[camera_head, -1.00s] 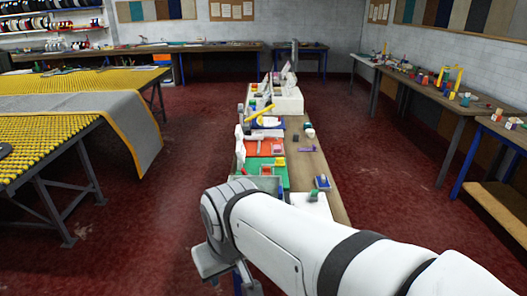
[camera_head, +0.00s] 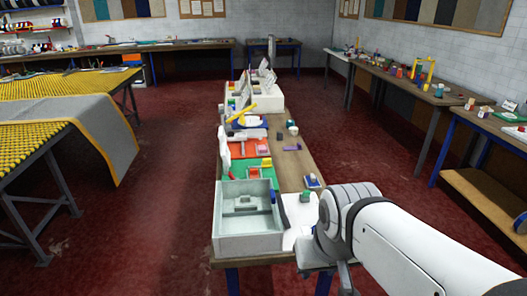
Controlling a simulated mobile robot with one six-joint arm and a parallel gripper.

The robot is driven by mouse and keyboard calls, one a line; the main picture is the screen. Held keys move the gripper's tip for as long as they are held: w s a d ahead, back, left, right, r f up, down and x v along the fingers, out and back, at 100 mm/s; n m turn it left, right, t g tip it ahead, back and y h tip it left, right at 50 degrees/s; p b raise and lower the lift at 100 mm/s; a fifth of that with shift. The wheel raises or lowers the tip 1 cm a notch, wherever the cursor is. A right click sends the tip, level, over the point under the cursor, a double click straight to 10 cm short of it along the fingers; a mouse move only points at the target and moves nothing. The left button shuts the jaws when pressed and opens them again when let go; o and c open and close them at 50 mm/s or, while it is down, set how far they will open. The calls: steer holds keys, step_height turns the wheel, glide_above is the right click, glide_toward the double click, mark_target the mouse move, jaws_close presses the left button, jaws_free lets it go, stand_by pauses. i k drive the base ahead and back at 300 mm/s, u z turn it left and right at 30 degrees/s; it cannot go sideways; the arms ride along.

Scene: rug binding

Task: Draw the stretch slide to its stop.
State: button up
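I cannot tell for sure which part is the stretch slide. The long bench (camera_head: 300,163) ahead carries a row of fixtures. Nearest is an open grey box (camera_head: 247,243) with a grey raised piece (camera_head: 245,204) inside and a blue part at its right wall. Behind it are a green board (camera_head: 262,182), a red-orange board (camera_head: 247,149) with small blocks, and a slanted yellow bar (camera_head: 241,113). My white arm enters from the lower right and bends down beside the bench's near right corner.
A white sheet (camera_head: 298,215) with a green-topped piece lies right of the box. A small blue block (camera_head: 312,181) sits at the bench's right edge. A yellow rug table (camera_head: 55,90) stands left and another bench (camera_head: 400,84) right. Red floor is clear on both sides.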

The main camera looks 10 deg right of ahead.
mark_target(266, 164)
steer(key=u, duration=0.05)
steer(key=i, duration=1)
steer(key=z, duration=0.05)
